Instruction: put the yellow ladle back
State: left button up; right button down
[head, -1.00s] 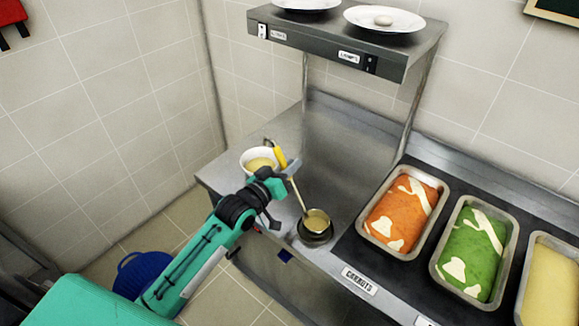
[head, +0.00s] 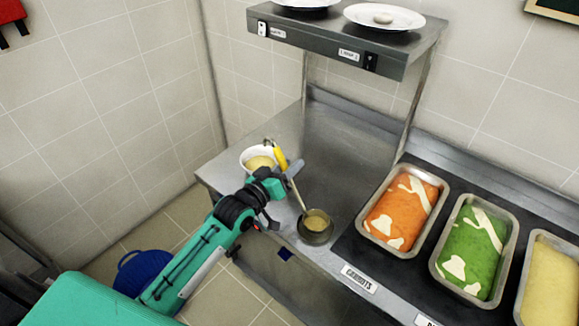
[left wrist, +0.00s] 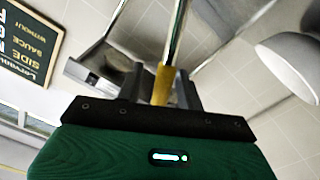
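The ladle has a yellow handle (head: 280,156) and a thin metal shaft. It leans up to the left, with its bowl (head: 316,222) resting in a small dark round pot (head: 315,237) near the counter's front edge. My left gripper (head: 284,171) is at the lower part of the yellow handle. In the left wrist view, the yellow handle (left wrist: 162,85) stands between the two fingers (left wrist: 160,92), with a visible gap beside it, so the gripper looks open around it. My right gripper is not in view.
Pans of orange (head: 399,213), green (head: 470,249) and yellow food (head: 552,283) are to the right. A shelf (head: 345,47) with plates hangs above. The middle counter is clear.

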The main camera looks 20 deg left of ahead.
pick_arm(q)
jog(key=b+v, duration=0.2)
jog(key=v, duration=0.9)
jog(key=shift+s, duration=0.3)
